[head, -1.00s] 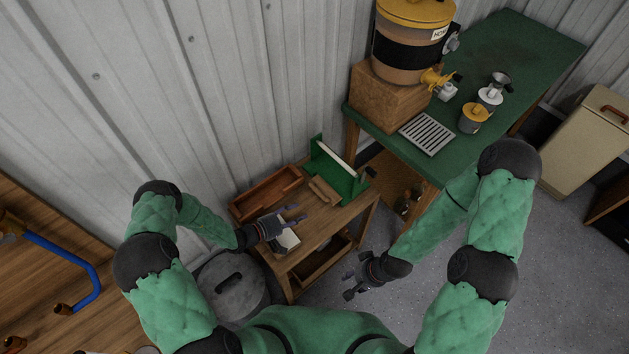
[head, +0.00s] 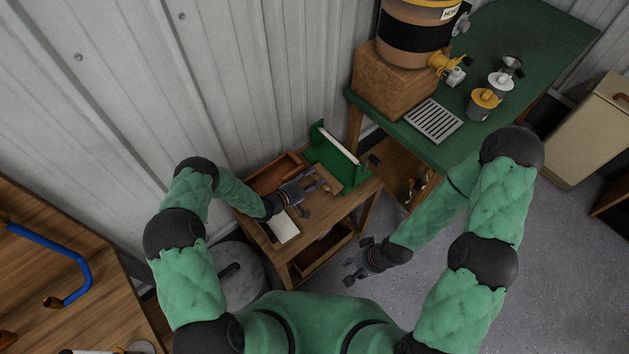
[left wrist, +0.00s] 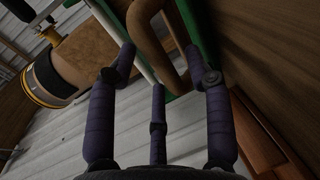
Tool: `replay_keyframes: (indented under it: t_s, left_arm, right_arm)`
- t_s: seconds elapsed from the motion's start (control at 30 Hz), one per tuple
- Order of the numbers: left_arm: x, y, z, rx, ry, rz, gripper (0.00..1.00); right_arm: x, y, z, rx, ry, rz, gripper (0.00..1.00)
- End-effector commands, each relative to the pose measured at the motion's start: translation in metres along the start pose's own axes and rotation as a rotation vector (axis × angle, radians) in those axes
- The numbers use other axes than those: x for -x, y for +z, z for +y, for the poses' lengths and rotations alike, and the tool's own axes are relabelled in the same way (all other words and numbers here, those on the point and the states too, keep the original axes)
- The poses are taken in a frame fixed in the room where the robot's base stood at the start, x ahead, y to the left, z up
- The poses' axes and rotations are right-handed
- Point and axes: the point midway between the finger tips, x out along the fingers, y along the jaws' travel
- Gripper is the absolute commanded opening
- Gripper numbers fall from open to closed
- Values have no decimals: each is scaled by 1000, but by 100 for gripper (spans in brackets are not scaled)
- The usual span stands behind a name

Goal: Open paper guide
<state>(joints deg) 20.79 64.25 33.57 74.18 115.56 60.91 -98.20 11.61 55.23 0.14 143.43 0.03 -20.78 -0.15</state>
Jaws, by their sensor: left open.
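A green device (head: 322,150) with a white bar (head: 338,142) stands at the back of a small wooden table; I cannot tell for sure which part is the paper guide. A tan wooden piece (head: 328,178) lies in front of it. In the left wrist view, a brown rounded loop (left wrist: 146,35) and green framing (left wrist: 190,18) show beyond the fingertips. My left gripper (head: 318,187) is open and empty, over the table close to the tan piece; its fingers also show in the left wrist view (left wrist: 165,75). My right gripper (head: 352,262) hangs open and empty, right of the table.
The small table (head: 335,215) holds a reddish wooden tray (head: 275,172) and a white pad (head: 284,228). A green counter (head: 500,50) with a dispenser (head: 412,40) and canisters stands at the right. A corrugated wall (head: 150,80) closes the back.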

Motion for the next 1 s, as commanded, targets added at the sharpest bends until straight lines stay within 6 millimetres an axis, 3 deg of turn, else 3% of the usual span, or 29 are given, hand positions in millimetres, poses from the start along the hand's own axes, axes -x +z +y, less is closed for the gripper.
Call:
replay_keyframes:
  t_s: [0.33,0.5,0.53,0.77,1.0]
  left_arm:
    - [-4,0,0,1,0,1,51]
    - [-3,0,0,1,0,0,3]
    - [-3,0,0,1,0,0,0]
    - [-3,0,1,1,-6,0,0]
    - [-5,1,12,-1,-79,-3,0]
  right_arm:
    - [0,0,0,0,0,0,40]
    - [0,0,0,0,0,0,40]
    - [0,0,0,0,0,0,40]
    - [1,0,0,0,0,0,40]
    - [16,0,-6,0,0,0,40]
